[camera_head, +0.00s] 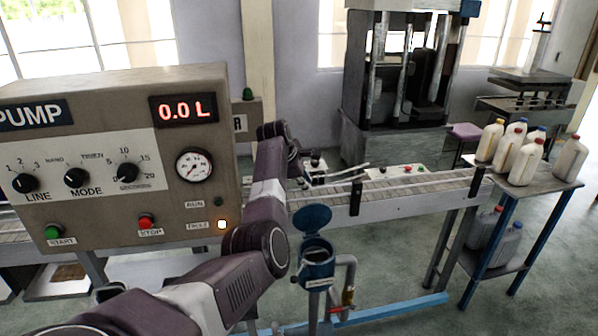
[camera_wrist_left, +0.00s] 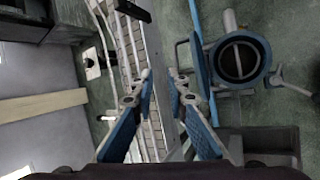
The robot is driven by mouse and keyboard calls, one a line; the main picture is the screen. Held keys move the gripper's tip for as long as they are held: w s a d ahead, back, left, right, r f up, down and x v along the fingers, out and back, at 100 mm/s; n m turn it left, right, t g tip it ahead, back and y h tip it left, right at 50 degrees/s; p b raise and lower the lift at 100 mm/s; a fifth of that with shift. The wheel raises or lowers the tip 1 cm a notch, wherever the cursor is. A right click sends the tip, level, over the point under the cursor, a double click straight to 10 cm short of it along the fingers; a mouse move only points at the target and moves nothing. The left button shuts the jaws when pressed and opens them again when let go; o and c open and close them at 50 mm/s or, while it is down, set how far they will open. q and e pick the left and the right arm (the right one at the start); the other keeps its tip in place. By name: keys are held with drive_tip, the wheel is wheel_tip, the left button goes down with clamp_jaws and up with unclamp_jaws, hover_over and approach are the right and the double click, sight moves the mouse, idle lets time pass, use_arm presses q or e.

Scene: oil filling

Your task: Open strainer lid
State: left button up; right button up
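The strainer (camera_head: 318,262) is a blue round pot on a pipe, in the lower middle of the head view. Its blue round lid (camera_head: 313,217) stands tilted up above the pot, so the lid is open. The left wrist view shows the strainer's round dark mouth (camera_wrist_left: 240,60) uncovered, with a bar across it, at the upper right. My left gripper (camera_head: 335,172) is above and behind the lid in the head view, apart from it. Its two blue-padded fingers (camera_wrist_left: 161,80) are open with nothing between them. My right gripper is not in view.
A pump panel (camera_head: 110,150) reading 0.0 L stands at the left. A conveyor (camera_head: 410,187) runs behind the strainer. A side table (camera_head: 515,184) at the right holds several bottles (camera_head: 525,160). A pipe with a valve (camera_head: 348,290) sits beside the strainer.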

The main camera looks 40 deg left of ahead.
use_arm(q)
drive_tip(key=v, duration=0.9)
drive_tip(key=shift+r, duration=0.25)
drive_tip(key=shift+d, duration=0.1)
drive_tip(key=shift+c, duration=0.4)
